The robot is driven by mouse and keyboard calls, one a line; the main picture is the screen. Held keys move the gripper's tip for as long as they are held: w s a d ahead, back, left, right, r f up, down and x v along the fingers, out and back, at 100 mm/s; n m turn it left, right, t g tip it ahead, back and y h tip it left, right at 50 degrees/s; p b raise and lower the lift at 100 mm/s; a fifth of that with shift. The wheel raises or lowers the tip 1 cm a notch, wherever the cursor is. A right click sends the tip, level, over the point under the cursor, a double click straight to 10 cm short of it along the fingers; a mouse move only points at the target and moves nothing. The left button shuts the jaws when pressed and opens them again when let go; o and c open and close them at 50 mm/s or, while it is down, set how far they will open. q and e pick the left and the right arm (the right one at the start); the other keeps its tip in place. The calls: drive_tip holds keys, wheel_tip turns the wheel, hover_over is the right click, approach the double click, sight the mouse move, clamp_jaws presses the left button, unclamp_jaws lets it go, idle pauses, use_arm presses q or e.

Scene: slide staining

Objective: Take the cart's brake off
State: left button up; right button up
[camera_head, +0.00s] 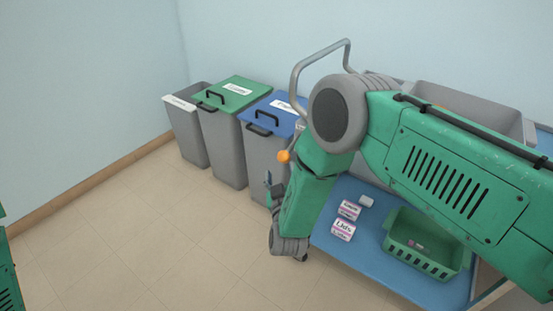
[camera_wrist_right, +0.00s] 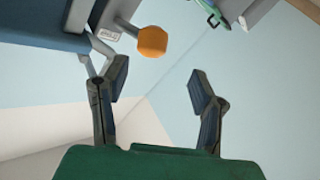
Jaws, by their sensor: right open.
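The cart's blue lower deck (camera_head: 372,262) stands at the right, with a bent grey handle rail (camera_head: 320,56) above it, partly behind my arm. An orange ball knob (camera_head: 284,156), probably the brake lever's end, sticks out at the cart's left side. It also shows in the right wrist view (camera_wrist_right: 152,41) on a pale stem. My right gripper (camera_wrist_right: 158,82) is open and empty. The knob is beyond its fingertips, apart from them. In the head view the gripper (camera_head: 269,184) is just below the knob, mostly hidden by my arm. My left gripper is out of view.
Grey bins stand along the wall left of the cart, one with a green lid (camera_head: 232,92) and one with a blue lid (camera_head: 265,112). A green basket (camera_head: 420,258) and small labelled boxes (camera_head: 343,229) rest on the deck. The floor at left is clear.

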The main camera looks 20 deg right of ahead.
sight(289, 160)
drive_tip(key=w+d, duration=0.1)
drive_tip(key=w, duration=0.1)
drive_tip(key=w+d, duration=0.1)
drive_tip(key=w+d+b, duration=0.1)
drive_tip(key=w+d, duration=0.1)
drive_tip(key=shift+w+d+f, duration=0.1)
drive_tip(key=shift+w+f, duration=0.2)
drive_tip(key=shift+w, duration=0.05)
drive_tip(key=shift+w+a, duration=0.25)
drive_tip(key=shift+w, duration=0.05)
drive_tip(key=shift+w+a+r, duration=0.1)
drive_tip(key=shift+a+r, duration=0.05)
drive_tip(key=shift+a, duration=0.3)
drive_tip(key=shift+w+a+r, duration=0.1)
drive_tip(key=shift+a+r, duration=0.05)
drive_tip(key=shift+a, duration=0.3)
drive_tip(key=shift+s+d, duration=0.1)
drive_tip(key=shift+d, duration=0.5)
drive_tip(key=c, duration=1.1)
drive_tip(key=shift+d+f, duration=0.1)
drive_tip(key=shift+d, duration=0.15)
clamp_jaws()
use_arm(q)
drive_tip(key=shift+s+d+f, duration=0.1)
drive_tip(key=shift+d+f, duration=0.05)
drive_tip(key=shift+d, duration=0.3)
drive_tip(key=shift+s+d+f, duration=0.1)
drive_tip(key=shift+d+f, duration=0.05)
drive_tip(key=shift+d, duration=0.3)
